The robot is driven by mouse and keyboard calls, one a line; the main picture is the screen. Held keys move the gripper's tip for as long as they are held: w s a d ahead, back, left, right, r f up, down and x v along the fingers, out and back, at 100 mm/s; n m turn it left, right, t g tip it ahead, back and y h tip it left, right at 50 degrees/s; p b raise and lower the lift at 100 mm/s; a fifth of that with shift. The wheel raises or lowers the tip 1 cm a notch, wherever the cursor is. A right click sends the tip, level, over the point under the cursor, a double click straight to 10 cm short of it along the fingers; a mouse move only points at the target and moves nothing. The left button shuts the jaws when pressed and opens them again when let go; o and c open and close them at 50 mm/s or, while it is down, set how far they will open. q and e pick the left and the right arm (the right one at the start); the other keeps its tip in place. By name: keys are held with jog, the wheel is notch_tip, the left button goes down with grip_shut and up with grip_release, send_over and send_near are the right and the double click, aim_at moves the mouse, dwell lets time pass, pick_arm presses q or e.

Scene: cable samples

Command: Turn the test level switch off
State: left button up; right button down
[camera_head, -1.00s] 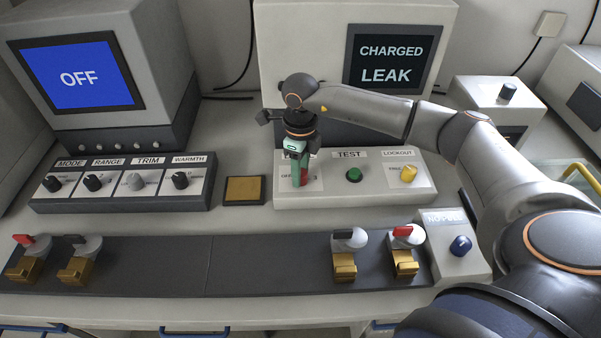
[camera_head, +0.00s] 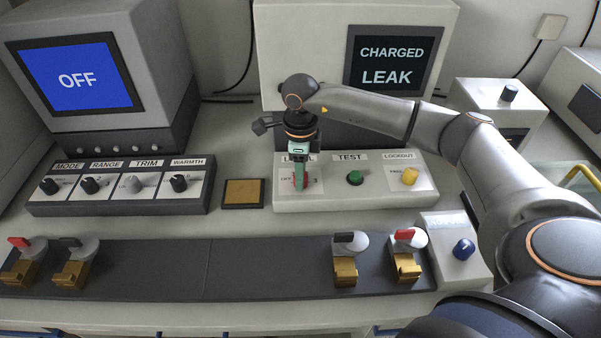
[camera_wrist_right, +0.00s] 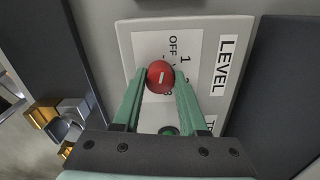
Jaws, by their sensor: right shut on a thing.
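The level switch is a round red knob (camera_wrist_right: 160,77) on the LEVEL plate of the light panel. A short white mark shows on its face in the right wrist view. OFF, 1 and 3 are printed beside it; I cannot tell exactly which one the mark points at. My right gripper (camera_wrist_right: 160,84) is shut on the knob, with one green finger on each side. In the head view my right gripper (camera_head: 299,180) comes down from above and partly hides the red knob (camera_head: 307,178). My left gripper is not in view.
The panel also bears a green TEST button (camera_head: 355,178) and a yellow LOCKOUT knob (camera_head: 410,176). The screen (camera_head: 386,64) behind reads CHARGED LEAK. A four-knob dark panel (camera_head: 120,208) stands left. Brass-based terminals (camera_head: 345,268) line the front strip.

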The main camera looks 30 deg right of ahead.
jog(key=shift+r, duration=0.1)
jog(key=shift+c, duration=2.2)
grip_release()
notch_tip(320, 180, up, 12)
jog(key=shift+r, duration=0.25)
